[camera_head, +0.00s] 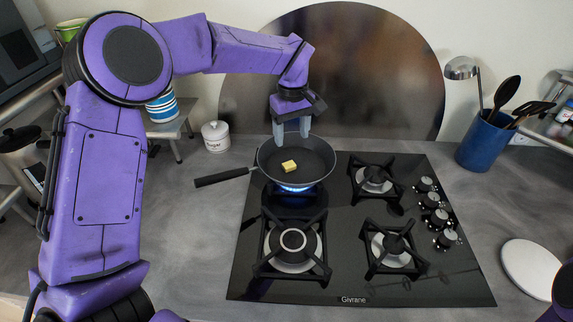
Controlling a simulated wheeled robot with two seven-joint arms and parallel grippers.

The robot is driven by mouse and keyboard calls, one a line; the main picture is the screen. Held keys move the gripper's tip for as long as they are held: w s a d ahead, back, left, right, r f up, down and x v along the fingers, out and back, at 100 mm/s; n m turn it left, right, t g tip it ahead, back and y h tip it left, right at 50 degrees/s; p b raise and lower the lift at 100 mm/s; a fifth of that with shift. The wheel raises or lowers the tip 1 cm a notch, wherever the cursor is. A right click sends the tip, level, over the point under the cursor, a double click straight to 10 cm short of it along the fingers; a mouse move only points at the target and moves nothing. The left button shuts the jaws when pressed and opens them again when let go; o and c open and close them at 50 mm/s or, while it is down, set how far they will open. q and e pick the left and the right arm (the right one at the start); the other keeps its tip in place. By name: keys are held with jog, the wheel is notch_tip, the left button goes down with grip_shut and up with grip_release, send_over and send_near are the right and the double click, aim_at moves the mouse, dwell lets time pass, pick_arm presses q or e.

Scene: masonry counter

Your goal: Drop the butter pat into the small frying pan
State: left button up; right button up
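The small frying pan (315,158) is dark and sits on the back-left burner, its handle pointing left. A blue flame shows under its front edge. The yellow butter pat (289,166) appears inside the pan, against its dark floor; I cannot tell for certain whether it touches the floor. My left gripper (291,136) is over the back part of the pan, its two grey fingers pointing down and spread apart with nothing between them. The butter is apart from the fingers, below them in the picture. My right gripper is out of view; only a bit of my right arm shows at the bottom right corner.
The black gas hob (340,290) has three other burners, bare, and several knobs (434,217) on its right. A white sugar jar (216,137) stands behind the pan handle. A blue utensil pot (484,145) and a white round plate (530,268) are at the right.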

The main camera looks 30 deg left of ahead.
pick_arm(q)
notch_tip(320, 180, up, 10)
jog(key=shift+w+r, duration=0.15)
dwell(0.4)
